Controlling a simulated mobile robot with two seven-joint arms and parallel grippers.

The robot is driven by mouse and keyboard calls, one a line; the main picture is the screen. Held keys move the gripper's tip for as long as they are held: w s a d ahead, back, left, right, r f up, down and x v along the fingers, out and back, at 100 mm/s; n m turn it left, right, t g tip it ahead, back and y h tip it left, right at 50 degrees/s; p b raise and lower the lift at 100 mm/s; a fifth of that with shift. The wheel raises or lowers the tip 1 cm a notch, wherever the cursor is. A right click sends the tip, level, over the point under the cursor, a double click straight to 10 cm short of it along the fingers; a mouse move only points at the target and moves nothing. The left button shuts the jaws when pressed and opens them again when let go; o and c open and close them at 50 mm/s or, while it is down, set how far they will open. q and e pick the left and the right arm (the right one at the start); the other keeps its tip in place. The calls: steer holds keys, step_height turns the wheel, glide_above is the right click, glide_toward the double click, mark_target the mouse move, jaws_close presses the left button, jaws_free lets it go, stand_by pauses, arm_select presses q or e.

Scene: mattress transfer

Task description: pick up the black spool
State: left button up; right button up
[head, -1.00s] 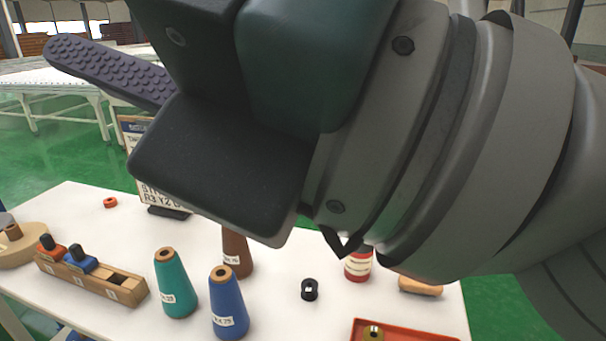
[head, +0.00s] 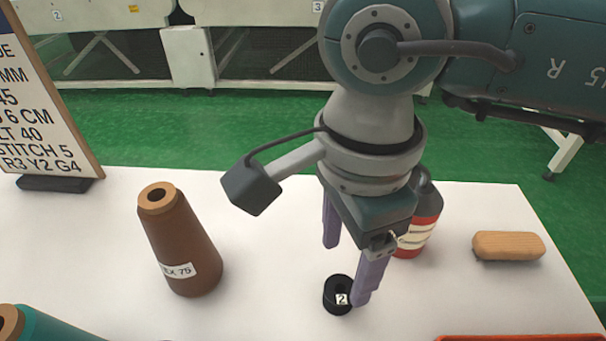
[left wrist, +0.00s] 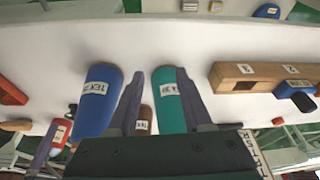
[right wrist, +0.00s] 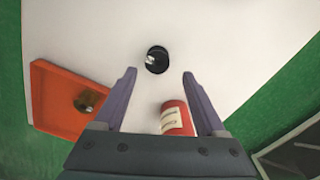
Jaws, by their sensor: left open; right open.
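The black spool (head: 336,296) is a small black ring with a white tag marked 2, on the white table. In the right wrist view the spool (right wrist: 157,59) lies just beyond and between the fingertips. My right gripper (head: 347,270) points down, open and empty, its fingers at the spool; one finger passes close to its right side, and I cannot tell if they touch. The right gripper also shows in its own wrist view (right wrist: 160,75). My left gripper (left wrist: 155,75) is open, with cones visible beyond its fingers; it is out of the head view.
A brown cone (head: 184,245) stands left of the spool. A red bottle (head: 418,230) stands close behind the right gripper, with a wooden block (head: 508,246) to its right. An orange tray (right wrist: 50,95) lies nearby. A sign (head: 45,110) stands at the back left.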

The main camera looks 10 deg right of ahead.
mark_target(340, 286)
steer(key=f, duration=0.4)
steer(key=shift+s+a+f, duration=0.1)
steer(key=shift+s+f, duration=0.25)
steer(key=shift+w+f, duration=0.1)
steer(key=shift+f, duration=0.35)
jaws_close()
